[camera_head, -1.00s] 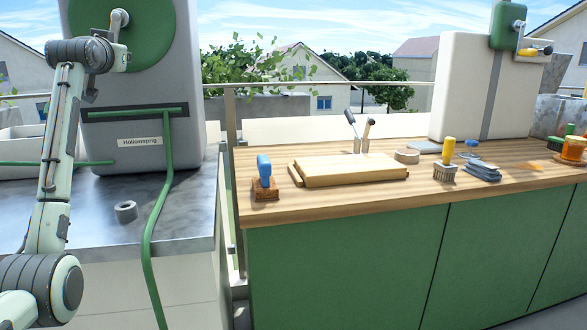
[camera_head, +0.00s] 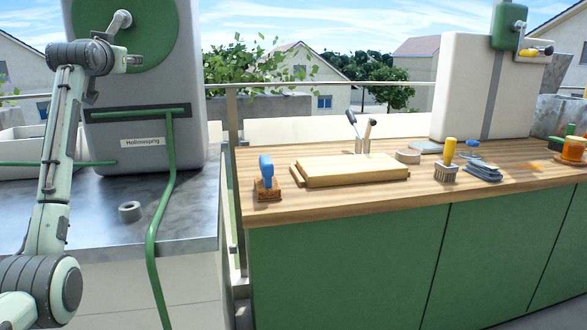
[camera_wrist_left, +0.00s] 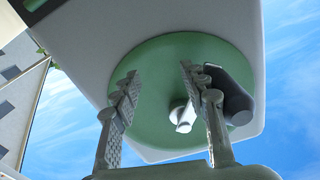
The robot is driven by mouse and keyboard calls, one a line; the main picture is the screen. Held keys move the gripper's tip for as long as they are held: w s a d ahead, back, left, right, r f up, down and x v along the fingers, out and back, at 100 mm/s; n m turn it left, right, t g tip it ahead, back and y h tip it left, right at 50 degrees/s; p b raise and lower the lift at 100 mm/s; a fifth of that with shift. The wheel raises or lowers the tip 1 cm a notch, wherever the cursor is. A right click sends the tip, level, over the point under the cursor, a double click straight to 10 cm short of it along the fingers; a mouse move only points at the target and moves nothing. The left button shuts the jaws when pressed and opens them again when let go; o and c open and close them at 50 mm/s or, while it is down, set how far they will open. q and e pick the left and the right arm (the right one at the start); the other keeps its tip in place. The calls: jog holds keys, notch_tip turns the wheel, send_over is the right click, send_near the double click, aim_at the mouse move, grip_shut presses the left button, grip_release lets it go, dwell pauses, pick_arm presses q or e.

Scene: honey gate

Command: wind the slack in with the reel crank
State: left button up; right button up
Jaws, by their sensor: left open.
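The green reel disc (camera_head: 160,42) is on the upper front of a tall grey housing (camera_head: 196,110) at the left; the disc also shows in the left wrist view (camera_wrist_left: 150,65). Its pale crank hub (camera_wrist_left: 183,117) stands out near the middle, with a dark grey grip (camera_wrist_left: 234,92) to the right. My left gripper (camera_head: 133,61) is open in front of the disc. In the left wrist view its fingers (camera_wrist_left: 158,72) are apart with nothing between them; the right finger partly overlaps the dark grip. The green hose (camera_head: 156,215) hangs from the housing over the counter edge. My right gripper is out of view.
A grey ring (camera_head: 130,211) lies on the metal counter (camera_head: 195,225). The wooden worktop (camera_head: 330,206) to the right holds a board (camera_head: 350,172), a blue-handled brush (camera_head: 267,180) and other tools.

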pick_arm(q)
jog(key=shift+s, duration=0.15)
jog(key=b+v, duration=0.2)
jog(key=v, duration=0.4)
jog(key=shift+s, duration=0.35)
jog(key=shift+d, duration=0.1)
